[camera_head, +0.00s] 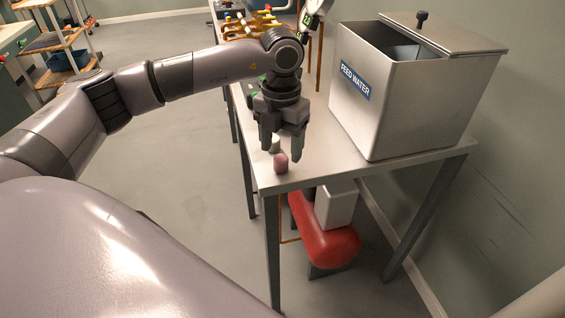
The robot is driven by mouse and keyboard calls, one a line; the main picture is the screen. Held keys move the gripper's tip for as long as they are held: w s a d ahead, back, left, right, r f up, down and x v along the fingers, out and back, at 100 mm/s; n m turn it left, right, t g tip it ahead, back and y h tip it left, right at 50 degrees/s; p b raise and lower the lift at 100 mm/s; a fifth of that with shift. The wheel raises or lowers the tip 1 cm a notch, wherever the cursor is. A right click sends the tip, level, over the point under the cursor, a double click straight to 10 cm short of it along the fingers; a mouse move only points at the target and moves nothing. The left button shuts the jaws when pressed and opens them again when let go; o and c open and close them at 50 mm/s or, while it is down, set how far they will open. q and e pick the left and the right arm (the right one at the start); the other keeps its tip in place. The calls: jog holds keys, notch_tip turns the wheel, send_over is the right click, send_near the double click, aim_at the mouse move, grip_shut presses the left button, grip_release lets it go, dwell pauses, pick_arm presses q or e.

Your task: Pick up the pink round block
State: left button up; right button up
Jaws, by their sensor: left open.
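The pink round block (281,163) stands on the metal table (330,165) near its front left corner. My left gripper (282,154) points down right above and around the block, with its fingers apart. One finger is to the left of the block and the other to the right. I cannot tell whether either finger touches it. A small pale object (275,145) shows behind the block, partly hidden by the left finger. My right gripper is not in view.
A large metal tank (400,100) labelled "FEED WATER", its lid partly open, stands on the table to the right. A red tank (325,240) and a pale box (337,204) are under the table. A wooden shelf cart (62,48) stands far left. Open floor lies left of the table.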

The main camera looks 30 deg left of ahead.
aim_at(281, 158)
pick_arm(q)
jog(key=f, duration=0.4)
jog(key=shift+w+a+f, duration=0.15)
jog(key=shift+a+f, duration=0.05)
jog(key=c, duration=1.1)
jog(key=shift+c, duration=0.2)
jog(key=shift+r, duration=0.1)
